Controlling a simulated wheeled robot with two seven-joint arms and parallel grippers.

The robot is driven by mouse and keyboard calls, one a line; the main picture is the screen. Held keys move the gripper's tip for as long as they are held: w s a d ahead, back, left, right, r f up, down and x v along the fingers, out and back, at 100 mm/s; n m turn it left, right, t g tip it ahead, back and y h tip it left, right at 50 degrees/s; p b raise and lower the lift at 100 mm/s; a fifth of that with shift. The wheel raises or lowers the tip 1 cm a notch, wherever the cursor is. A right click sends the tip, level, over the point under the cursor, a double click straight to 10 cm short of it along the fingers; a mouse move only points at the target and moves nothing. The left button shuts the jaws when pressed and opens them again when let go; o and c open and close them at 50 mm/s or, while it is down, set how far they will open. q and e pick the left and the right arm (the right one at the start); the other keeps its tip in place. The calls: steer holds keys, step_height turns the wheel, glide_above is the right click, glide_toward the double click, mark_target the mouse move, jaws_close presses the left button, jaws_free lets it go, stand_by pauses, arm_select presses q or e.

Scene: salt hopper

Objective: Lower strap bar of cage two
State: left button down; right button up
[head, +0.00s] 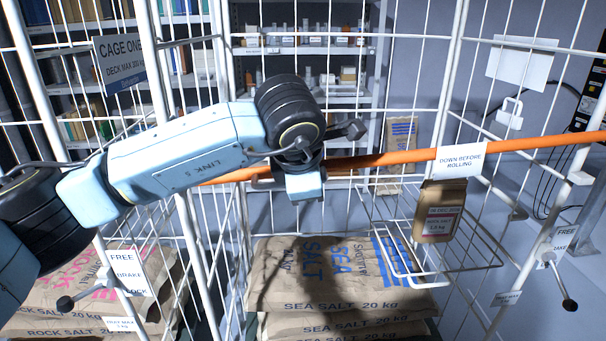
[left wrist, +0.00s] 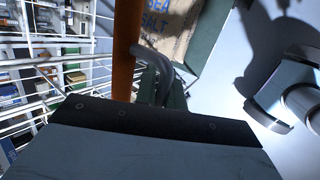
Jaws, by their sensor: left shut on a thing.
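The orange strap bar (head: 395,158) runs across the front of the cage with the sea salt, rising slightly to the right. A white tag (head: 462,161) on it reads "DOWN BEFORE ROLLING". My left gripper (head: 303,190) is at the bar's left part, its fingers mostly hidden by my wrist in the head view. In the left wrist view the orange bar (left wrist: 125,50) passes beside a grey curved handle (left wrist: 152,56), and my left gripper (left wrist: 160,90) is shut on this handle. My right gripper is not in view.
Sea salt sacks (head: 340,275) are stacked below the bar. A wire basket (head: 440,262) and a small brown packet (head: 440,212) hang at the right. Cage one, with its sign (head: 119,64) and rock salt sacks, stands at the left. Shelves (head: 300,50) stand behind.

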arm_select(q)
step_height(320, 180, down, 3)
steer(key=shift+a+r+y+b, duration=0.1)
steer(key=shift+r+y+b, duration=0.1)
steer(key=shift+y+b, duration=0.3)
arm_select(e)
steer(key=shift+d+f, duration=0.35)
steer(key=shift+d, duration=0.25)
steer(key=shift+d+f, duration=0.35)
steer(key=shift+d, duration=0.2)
arm_select(q)
steer(key=shift+s+f, duration=0.1)
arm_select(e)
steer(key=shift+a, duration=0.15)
arm_select(q)
steer(key=c, duration=1.8)
jaws_free()
steer(key=shift+o, duration=0.2)
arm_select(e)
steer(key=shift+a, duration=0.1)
arm_select(q)
steer(key=v, duration=1.3)
steer(key=shift+r, duration=0.2)
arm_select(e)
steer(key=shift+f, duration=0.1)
